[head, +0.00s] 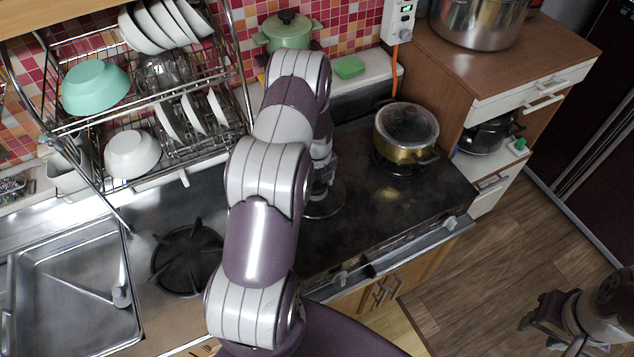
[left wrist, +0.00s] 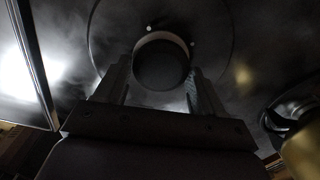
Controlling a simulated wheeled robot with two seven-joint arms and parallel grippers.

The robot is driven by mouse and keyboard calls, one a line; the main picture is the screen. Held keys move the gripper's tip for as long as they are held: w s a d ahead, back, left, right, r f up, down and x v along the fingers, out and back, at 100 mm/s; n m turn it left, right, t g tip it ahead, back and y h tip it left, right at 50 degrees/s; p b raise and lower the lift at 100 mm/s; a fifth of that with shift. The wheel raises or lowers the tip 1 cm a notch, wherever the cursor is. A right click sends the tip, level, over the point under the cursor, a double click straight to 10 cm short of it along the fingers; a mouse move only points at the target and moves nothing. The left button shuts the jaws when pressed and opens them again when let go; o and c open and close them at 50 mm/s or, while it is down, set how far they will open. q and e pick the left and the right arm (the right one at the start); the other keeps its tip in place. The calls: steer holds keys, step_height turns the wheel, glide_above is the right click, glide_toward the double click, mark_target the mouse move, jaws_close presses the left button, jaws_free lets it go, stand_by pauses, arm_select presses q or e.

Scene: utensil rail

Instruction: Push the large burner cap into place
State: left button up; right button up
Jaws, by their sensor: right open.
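In the left wrist view a dark round piece with a pale upper rim, which looks like the large burner cap (left wrist: 161,66), sits over the middle of a wide round burner plate (left wrist: 108,38). The fingers of my left gripper (left wrist: 160,84) stand apart, one on each side of it; contact is unclear in the dark image. In the head view the left arm reaches over the stove and its gripper (head: 322,178) is mostly hidden above the burner plate (head: 328,202). The cap cannot be made out there. My right gripper (head: 546,322) is open and empty above the floor.
A gold lidded pot (head: 407,135) stands on the stove (head: 400,205) just right of the left gripper. A black burner grate (head: 187,258) lies left of the arm, beside the sink (head: 75,290). A dish rack (head: 150,100) stands behind. The front right stovetop is clear.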

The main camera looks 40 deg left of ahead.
arm_select(q)
steer(key=shift+o, duration=1.3)
step_height(320, 180, up, 13)
steer(key=b, duration=0.3)
steer(key=shift+f, duration=0.1)
